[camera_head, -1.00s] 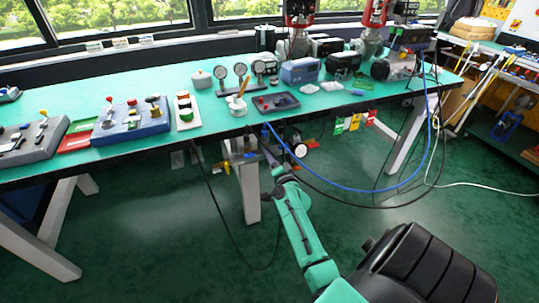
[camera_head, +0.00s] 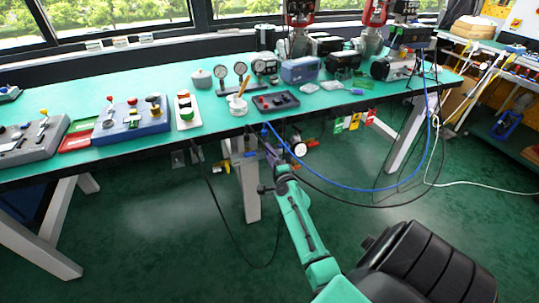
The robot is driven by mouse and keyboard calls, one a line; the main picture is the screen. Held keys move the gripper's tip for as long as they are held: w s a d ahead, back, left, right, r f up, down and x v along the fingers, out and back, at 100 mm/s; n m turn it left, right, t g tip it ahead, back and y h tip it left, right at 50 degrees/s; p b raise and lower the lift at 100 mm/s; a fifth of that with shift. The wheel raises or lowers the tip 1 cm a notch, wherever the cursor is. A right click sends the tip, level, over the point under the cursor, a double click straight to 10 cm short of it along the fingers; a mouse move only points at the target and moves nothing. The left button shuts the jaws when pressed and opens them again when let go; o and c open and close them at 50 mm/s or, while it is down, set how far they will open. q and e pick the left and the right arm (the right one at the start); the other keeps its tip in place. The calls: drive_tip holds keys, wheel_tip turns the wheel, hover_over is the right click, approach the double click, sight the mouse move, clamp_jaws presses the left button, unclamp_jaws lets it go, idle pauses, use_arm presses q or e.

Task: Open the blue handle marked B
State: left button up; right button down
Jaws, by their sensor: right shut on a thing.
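Valve fittings hang under the front edge of the workbench, with a small blue handle (camera_head: 250,154) and a yellow handle (camera_head: 222,167) to its left. The letter B is too small to read. My right gripper (camera_head: 268,148) reaches up from below to these fittings, just under the bench edge. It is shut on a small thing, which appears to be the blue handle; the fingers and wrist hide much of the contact. My left gripper is out of view.
A blue hose (camera_head: 350,187) and black cables loop from the fittings to the right. A round gauge (camera_head: 300,149) sits just right of the gripper. The bench top (camera_head: 345,100) carries several devices. A grey bench leg (camera_head: 248,195) stands left of my forearm.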

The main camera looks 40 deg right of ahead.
drive_tip(key=c, duration=0.6)
unclamp_jaws()
drive_tip(key=shift+s, duration=0.1)
drive_tip(key=v, duration=1.4)
drive_tip(key=shift+s+b, duration=0.2)
drive_tip(key=shift+b, duration=0.2)
drive_tip(key=shift+a, duration=0.1)
